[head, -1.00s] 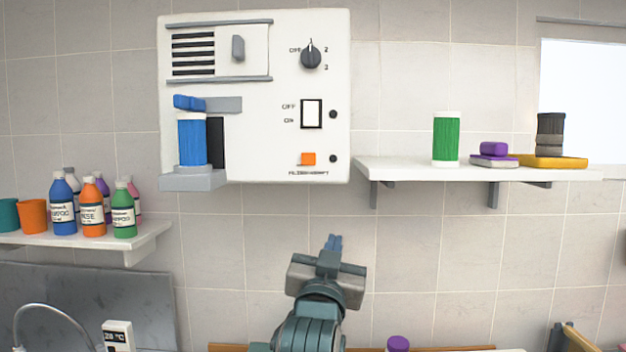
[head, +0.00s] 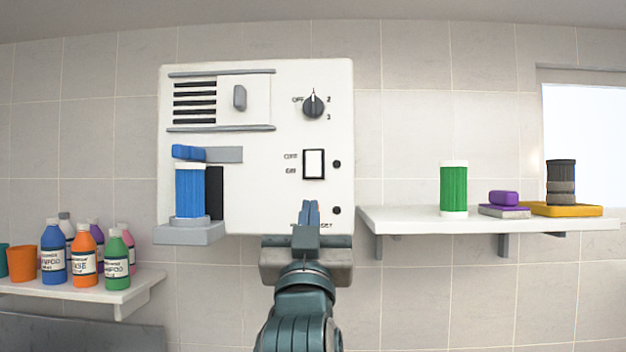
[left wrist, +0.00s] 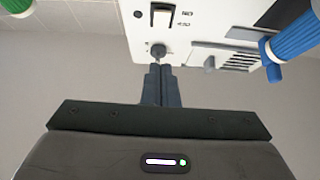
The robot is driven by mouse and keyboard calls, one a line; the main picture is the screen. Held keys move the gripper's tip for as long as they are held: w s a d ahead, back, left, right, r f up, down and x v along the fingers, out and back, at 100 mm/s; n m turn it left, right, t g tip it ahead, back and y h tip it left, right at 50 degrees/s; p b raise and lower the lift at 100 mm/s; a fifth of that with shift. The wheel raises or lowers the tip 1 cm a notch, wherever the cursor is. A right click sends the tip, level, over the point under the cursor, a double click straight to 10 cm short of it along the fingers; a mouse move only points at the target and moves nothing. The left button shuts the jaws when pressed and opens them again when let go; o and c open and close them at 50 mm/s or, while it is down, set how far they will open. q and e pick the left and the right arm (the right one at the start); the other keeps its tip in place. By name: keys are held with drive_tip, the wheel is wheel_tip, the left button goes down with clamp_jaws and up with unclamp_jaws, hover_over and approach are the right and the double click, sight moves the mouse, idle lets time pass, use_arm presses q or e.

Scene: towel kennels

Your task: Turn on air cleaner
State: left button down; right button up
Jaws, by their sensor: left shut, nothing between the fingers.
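The air cleaner is a white wall panel (head: 255,190) with a dark dial (head: 313,106), a white rocker switch (head: 313,164) labelled OFF and ON, and two dark round lamps. The dial's mark seems to point up; the rocker's side is unclear. A blue filter cylinder (head: 190,192) stands upright on the panel's grey ledge. My left gripper (head: 311,213) is shut and empty, in front of the panel's lower right, below the switch. It hides the orange button. Contact is not visible.
A shelf (head: 400,221) at right holds a green cylinder (head: 453,188), purple items (head: 503,204) and a dark cylinder (head: 560,180) on a yellow tray. A lower left shelf (head: 100,292) carries several bottles and an orange cup (head: 22,263).

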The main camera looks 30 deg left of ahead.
sight(313, 170)
use_arm(q)
drive_tip(key=shift+w+a+f+p+x, duration=0.3)
drive_tip(key=shift+p+x, duration=0.8)
drive_tip(key=shift+x, duration=0.95)
drive_tip(key=shift+w+a+f+p+x, duration=0.15)
drive_tip(key=shift+f+p+x, duration=0.3)
drive_tip(key=shift+p+x, duration=1.2)
drive_tip(key=shift+w+a+f+p+x, duration=0.15)
drive_tip(key=shift+f+p+x, duration=0.35)
drive_tip(key=shift+x, duration=2)
drive_tip(key=shift+r, duration=0.1)
drive_tip(key=shift+d, duration=0.1)
drive_tip(key=b, duration=0.1)
drive_tip(key=f+b, duration=0.1)
drive_tip(key=b, duration=0.1)
drive_tip(key=shift+w+a+y, duration=0.2)
drive_tip(key=shift+w+y, duration=0.1)
drive_tip(key=shift+y, duration=0.1)
drive_tip(key=shift+w+r+t, duration=0.1)
drive_tip(key=shift+r+t, duration=0.2)
drive_tip(key=shift+r, duration=0.1)
